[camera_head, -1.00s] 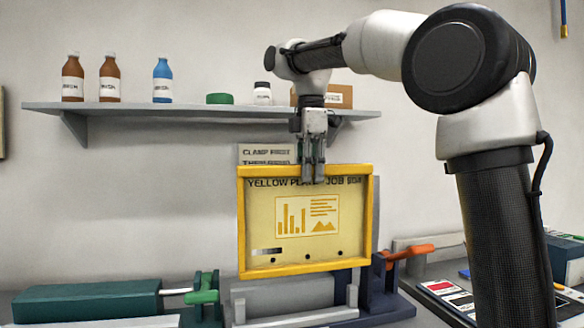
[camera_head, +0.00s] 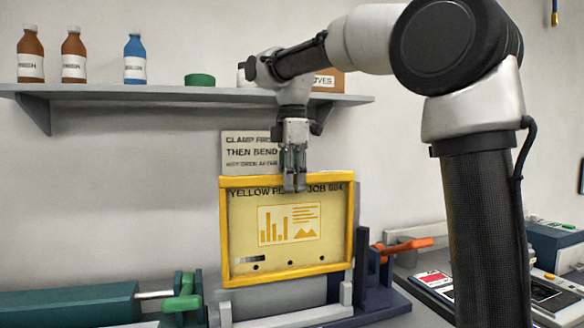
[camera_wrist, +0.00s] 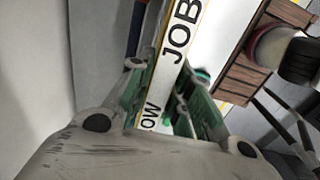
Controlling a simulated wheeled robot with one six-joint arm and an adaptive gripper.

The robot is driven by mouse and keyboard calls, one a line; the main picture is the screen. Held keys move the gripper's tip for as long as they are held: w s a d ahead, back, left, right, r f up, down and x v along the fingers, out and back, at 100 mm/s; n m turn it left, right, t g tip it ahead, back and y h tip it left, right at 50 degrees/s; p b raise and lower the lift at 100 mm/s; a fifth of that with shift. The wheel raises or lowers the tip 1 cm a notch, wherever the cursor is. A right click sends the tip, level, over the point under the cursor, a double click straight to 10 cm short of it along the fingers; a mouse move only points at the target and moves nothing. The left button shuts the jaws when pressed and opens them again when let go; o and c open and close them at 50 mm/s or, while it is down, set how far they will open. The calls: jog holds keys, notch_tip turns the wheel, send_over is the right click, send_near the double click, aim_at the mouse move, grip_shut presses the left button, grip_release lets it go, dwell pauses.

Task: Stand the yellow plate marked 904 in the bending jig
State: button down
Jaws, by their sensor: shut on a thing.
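The yellow plate (camera_head: 287,262), lettered "YELLOW PL… JOB 904" with part of the line covered, is upright and slightly tilted in the head view. My gripper (camera_head: 294,187) is shut on the middle of its top edge. In the wrist view the plate's lettered edge (camera_wrist: 177,50) lies between the fingers of my gripper (camera_wrist: 165,100). The grey bending jig (camera_head: 345,295) is behind and below the plate, with a dark blue upright and an orange-handled lever (camera_head: 405,246) at its right. The plate hides much of the jig, and I cannot tell whether they touch.
A shelf (camera_head: 190,95) with bottles (camera_head: 134,60) runs above. A sign (camera_head: 245,150) is on the wall behind the plate. Coloured cards (camera_head: 435,280) lie at the right.

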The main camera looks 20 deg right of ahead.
notch_tip(320, 180, down, 10)
dwell(0.7)
jog(key=shift+f, duration=0.5)
dwell(0.4)
jog(key=c, duration=1.3)
grip_release()
jog(key=shift+o, duration=0.5)
notch_tip(320, 180, up, 12)
jog(key=shift+s, duration=0.15)
jog(key=shift+r, duration=2.5)
